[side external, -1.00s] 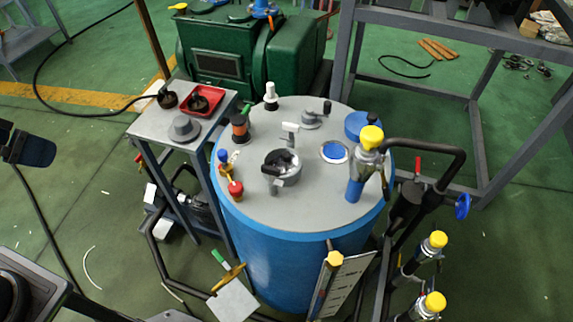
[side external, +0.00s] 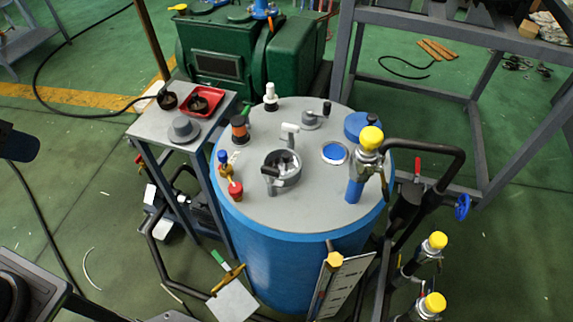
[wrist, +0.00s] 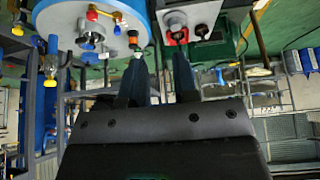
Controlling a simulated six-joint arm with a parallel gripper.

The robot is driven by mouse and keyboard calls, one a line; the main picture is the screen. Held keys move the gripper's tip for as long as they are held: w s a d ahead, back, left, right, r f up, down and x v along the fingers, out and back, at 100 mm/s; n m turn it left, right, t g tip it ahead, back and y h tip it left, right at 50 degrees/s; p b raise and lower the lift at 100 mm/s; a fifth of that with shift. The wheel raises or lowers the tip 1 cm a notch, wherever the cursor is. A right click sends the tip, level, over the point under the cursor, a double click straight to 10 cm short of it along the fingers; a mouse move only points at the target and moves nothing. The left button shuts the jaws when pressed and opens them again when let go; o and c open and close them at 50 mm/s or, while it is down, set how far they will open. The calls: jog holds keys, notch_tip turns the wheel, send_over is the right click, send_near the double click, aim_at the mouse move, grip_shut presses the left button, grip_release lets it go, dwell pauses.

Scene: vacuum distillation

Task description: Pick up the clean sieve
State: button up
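The small grey side table (side external: 150,125) holds the candidates for the sieve. One dark round piece (side external: 201,104) sits in a red tray (side external: 217,93), another dark round piece (side external: 167,100) lies on the tabletop left of it, and a grey flanged piece (side external: 184,128) stands in front. I cannot tell which is the clean sieve. In the wrist view my gripper (wrist: 159,80) has its two dark fingers apart with nothing seen held between them. The red tray (wrist: 178,37) shows beyond the fingertips. In the side view only a dark part of my arm shows at the left edge.
A blue vessel (side external: 320,210) with a grey lid stands right of the table. Its lid carries a round open port (side external: 283,167), valves and a yellow-capped fitting (side external: 370,139). A green machine (side external: 225,55) stands behind. A black pipe (side external: 440,148) and grey frame flank the right.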

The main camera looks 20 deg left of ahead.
jog(key=w+d+r+m+g, duration=0.1)
jog(key=w+d+r+m, duration=0.35)
jog(key=w, duration=0.55)
jog(key=m+g, duration=0.5)
jog(key=m, duration=0.7)
send_over(287, 155)
notch_tip(287, 155, down, 16)
jog(key=r, duration=0.1)
notch_tip(287, 155, down, 9)
jog(key=shift+w+d+r, duration=0.1)
jog(key=shift+f, duration=2.65)
